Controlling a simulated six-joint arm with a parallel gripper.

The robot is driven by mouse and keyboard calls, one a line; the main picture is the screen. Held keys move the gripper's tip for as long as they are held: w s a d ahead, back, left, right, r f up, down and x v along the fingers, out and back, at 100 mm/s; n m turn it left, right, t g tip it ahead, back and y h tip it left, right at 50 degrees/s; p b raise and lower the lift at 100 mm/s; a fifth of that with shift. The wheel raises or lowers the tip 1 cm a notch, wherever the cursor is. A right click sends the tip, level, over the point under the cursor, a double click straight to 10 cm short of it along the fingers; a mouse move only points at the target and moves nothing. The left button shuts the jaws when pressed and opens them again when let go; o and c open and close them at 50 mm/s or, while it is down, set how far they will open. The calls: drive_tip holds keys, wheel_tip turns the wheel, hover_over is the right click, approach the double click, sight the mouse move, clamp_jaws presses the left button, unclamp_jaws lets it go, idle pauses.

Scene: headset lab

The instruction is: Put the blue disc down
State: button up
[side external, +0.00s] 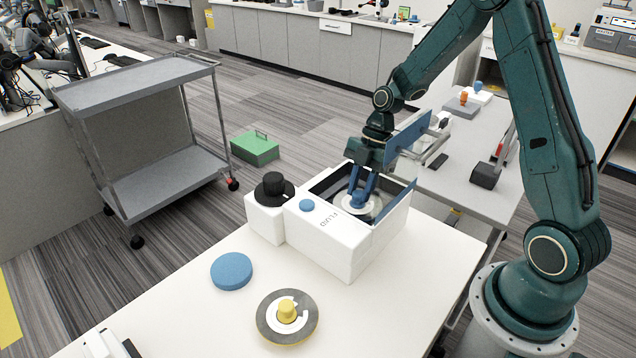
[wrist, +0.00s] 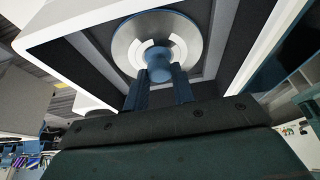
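A pale grey disc with a white broken ring and a blue knob (side external: 376,209) is inside the opening of the white box marked FLUID (side external: 350,249). It also shows in the wrist view (wrist: 128,45). My gripper (side external: 361,192) points down into the box, its two blue fingers closed on either side of the knob; the wrist view shows the fingertips (wrist: 160,72) against it. I cannot tell whether the disc touches the box floor. A plain flat blue disc (side external: 231,270) lies on the white table, left of the box and apart from my gripper.
A dark grey disc with a yellow knob (side external: 287,311) lies on the table in front of the box. A black knob (side external: 272,186) and a blue button (side external: 307,205) are at the box's left. The box walls surround my fingers. The table's front right is clear.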

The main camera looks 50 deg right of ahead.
drive_tip(key=o, duration=0.4)
drive_tip(key=shift+o, duration=0.2)
drive_tip(key=shift+r, duration=0.1)
drive_tip(key=v, duration=1.2)
